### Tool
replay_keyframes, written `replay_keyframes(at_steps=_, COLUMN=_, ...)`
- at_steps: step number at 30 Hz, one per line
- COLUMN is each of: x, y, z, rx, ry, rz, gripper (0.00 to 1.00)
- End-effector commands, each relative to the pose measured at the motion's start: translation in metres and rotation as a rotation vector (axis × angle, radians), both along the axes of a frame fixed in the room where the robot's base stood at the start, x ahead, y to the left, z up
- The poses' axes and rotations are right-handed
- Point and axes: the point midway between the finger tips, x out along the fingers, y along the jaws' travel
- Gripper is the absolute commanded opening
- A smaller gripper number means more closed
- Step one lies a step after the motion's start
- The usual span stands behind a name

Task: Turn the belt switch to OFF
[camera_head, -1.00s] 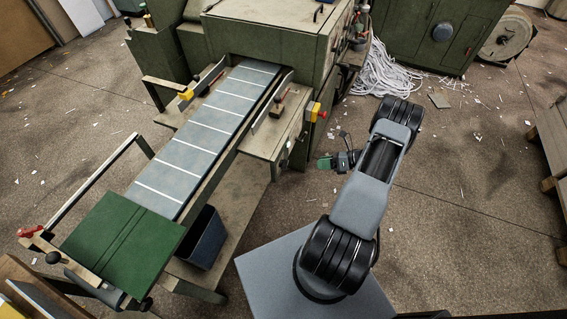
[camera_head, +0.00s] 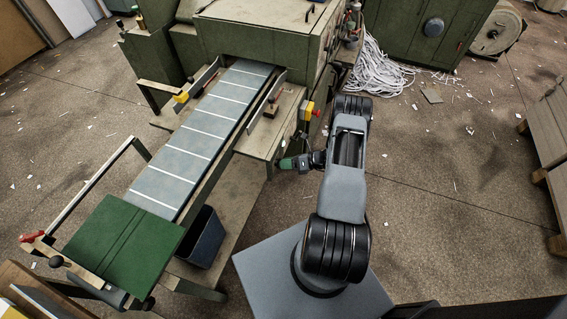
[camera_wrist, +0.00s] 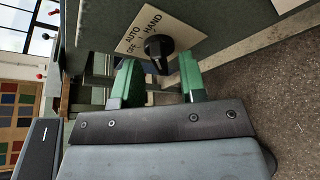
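The belt switch is a black rotary knob (camera_wrist: 159,46) on a pale label plate (camera_wrist: 135,38) printed AUTO, OFF and HAND, near the top of the wrist view. I cannot tell for sure which word the knob points to. My gripper (camera_wrist: 158,62) is open, with one green finger on each side of the knob's lower end. The gap is wider than the knob, and I see no clear contact. In the head view my gripper (camera_head: 287,163) is at the side of the feeder table, and the switch is not clearly visible behind it.
The conveyor belt (camera_head: 187,150) runs down to a green board (camera_head: 118,240) at the lower left. A yellow and red button box (camera_head: 308,110) is just above my gripper. A dark bin (camera_head: 203,238) stands under the belt. Open floor lies to the right.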

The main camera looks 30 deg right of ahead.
Motion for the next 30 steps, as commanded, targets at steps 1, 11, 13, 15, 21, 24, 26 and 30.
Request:
replay_keyframes(at_steps=1, x=0.002, y=0.003, z=-0.001, rx=0.0, ry=0.0, rz=0.001, gripper=0.38)
replay_keyframes(at_steps=11, x=0.005, y=0.009, z=-0.003, rx=-0.001, ry=0.001, rz=0.0, gripper=0.38)
replay_keyframes(at_steps=13, x=0.005, y=0.009, z=-0.003, rx=0.0, ry=0.001, rz=0.001, gripper=0.38)
replay_keyframes(at_steps=15, x=0.005, y=0.009, z=-0.003, rx=-0.001, ry=0.0, rz=0.001, gripper=0.35)
replay_keyframes(at_steps=21, x=0.005, y=0.009, z=-0.003, rx=0.0, ry=0.001, rz=0.001, gripper=0.16)
replay_keyframes(at_steps=24, x=0.005, y=0.009, z=-0.003, rx=0.0, ry=-0.001, rz=0.002, gripper=0.07)
replay_keyframes(at_steps=26, x=0.005, y=0.009, z=-0.003, rx=-0.001, ry=0.0, rz=0.002, gripper=0.01)
replay_keyframes(at_steps=30, x=0.005, y=0.015, z=-0.003, rx=0.0, ry=0.002, rz=0.002, gripper=0.0)
